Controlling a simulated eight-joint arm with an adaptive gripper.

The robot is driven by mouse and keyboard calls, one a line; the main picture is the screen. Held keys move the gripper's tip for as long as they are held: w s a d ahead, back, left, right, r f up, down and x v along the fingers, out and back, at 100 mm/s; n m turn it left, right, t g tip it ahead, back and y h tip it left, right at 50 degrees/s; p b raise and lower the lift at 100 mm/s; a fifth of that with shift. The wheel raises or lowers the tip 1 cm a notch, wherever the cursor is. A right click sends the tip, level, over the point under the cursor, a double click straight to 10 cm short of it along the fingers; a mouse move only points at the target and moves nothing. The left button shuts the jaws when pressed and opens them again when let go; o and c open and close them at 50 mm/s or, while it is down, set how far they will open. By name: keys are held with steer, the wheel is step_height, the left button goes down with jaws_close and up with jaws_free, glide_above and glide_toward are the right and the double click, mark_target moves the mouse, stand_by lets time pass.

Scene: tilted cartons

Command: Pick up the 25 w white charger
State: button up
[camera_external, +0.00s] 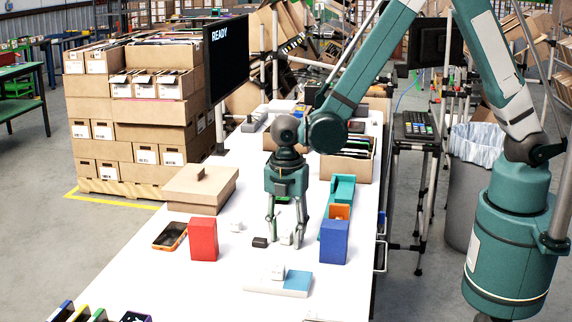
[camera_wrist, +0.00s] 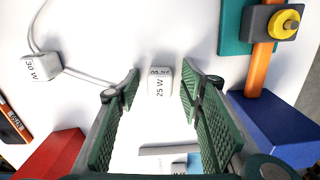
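The white 25 W charger (camera_wrist: 159,86) lies on the white table between my fingertips, its label facing the wrist camera. My gripper (camera_wrist: 160,80) is open around it, with a narrow gap on each side. In the external view my gripper (camera_external: 286,241) points straight down with its tips close to the tabletop. The charger is small and partly hidden between the fingers there. A second white charger (camera_wrist: 33,62), whose label seems to read 30 W, lies to the left, with a pale cable beside it.
A red box (camera_external: 203,239) stands left and a blue box (camera_external: 333,242) right of my gripper. A phone (camera_external: 170,236) lies farther left.

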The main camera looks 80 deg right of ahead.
mark_target(286, 231)
stand_by(0.3)
steer(key=c, duration=1)
steer(key=shift+r, duration=0.15)
steer(key=shift+r+p, duration=0.35)
steer(key=shift+r, duration=4.55)
